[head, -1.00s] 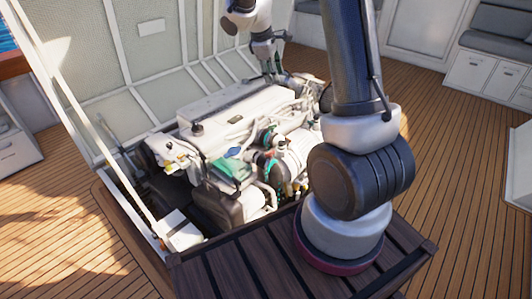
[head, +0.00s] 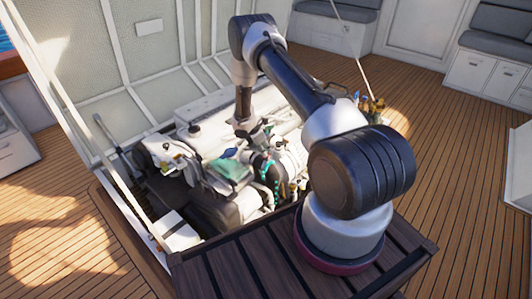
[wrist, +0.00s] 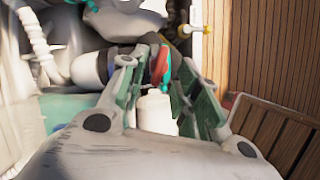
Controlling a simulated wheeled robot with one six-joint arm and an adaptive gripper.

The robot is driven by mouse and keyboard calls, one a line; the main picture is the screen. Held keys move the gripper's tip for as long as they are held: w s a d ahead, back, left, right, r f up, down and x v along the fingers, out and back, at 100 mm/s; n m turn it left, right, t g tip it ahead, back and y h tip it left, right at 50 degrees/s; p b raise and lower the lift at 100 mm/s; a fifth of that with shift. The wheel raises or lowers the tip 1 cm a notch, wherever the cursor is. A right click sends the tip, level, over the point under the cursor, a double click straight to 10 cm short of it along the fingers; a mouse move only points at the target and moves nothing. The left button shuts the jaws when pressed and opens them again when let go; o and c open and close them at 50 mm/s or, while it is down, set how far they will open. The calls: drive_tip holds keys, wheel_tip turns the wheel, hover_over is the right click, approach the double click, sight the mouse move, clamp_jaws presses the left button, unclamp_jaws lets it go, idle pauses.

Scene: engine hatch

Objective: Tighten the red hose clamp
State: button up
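The red hose clamp (wrist: 159,62) shows as a small red curved band in the wrist view, beside a teal part (wrist: 166,70). It lies between and just beyond the tips of my gripper (wrist: 164,74). The two green-padded fingers stand apart, and nothing is visibly held between them. Part of the band is hidden by the left finger. I cannot tell whether either finger touches it. In the head view my gripper (head: 250,142) is low over the engine (head: 215,125); the clamp cannot be made out there.
A white cylindrical part (wrist: 155,110) shows between the fingers. White ribbed hose (wrist: 36,45) and pale engine parts crowd the left. A yellow-tipped fitting (wrist: 190,29) is at upper right. The raised hatch (head: 130,60) stands behind the engine. Wooden deck (head: 470,170) is open at right.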

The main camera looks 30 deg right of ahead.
drive_tip(key=shift+x, duration=1.5)
clamp_jaws()
drive_tip(key=shift+m, duration=0.3)
drive_tip(key=m+g, duration=0.1)
drive_tip(key=m, duration=0.1)
drive_tip(key=shift+w+m, duration=0.1)
drive_tip(key=shift+m, duration=0.2)
drive_tip(key=m+g, duration=0.1)
drive_tip(key=m, duration=0.3)
drive_tip(key=shift+m+g+y, duration=0.3)
drive_tip(key=shift+g+y, duration=0.1)
drive_tip(key=m+y, duration=0.1)
drive_tip(key=m, duration=0.2)
drive_tip(key=m+g+y, duration=0.1)
drive_tip(key=m, duration=0.2)
drive_tip(key=shift+w+d+g, duration=0.1)
drive_tip(key=shift+d+g, duration=0.05)
drive_tip(key=shift+g, duration=0.15)
drive_tip(key=shift+m, duration=0.4)
